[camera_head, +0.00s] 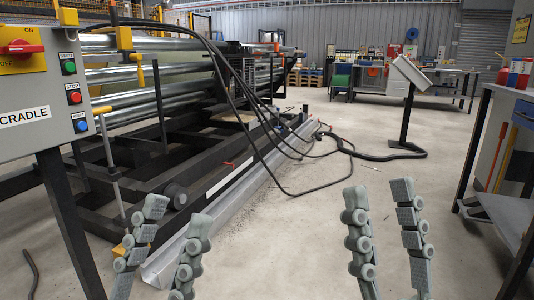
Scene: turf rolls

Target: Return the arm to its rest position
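My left gripper (177,217) is at the bottom left of centre in the head view. Its two grey segmented fingers stand apart with nothing between them. Behind it are the black machine frame and a grey metal channel on the floor. My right gripper (379,192) is at the bottom right of centre. Its fingers are also spread and empty, with bare concrete floor behind them. Both grippers point up and away from me. The arms behind the fingers are out of view.
A grey control box (30,88) marked CRADLE stands close at the left, beside the roller machine (150,103). Black cables (290,192) lie across the floor. A console stand (407,115) is farther back. A workbench (500,215) stands at right. The central floor is mostly clear.

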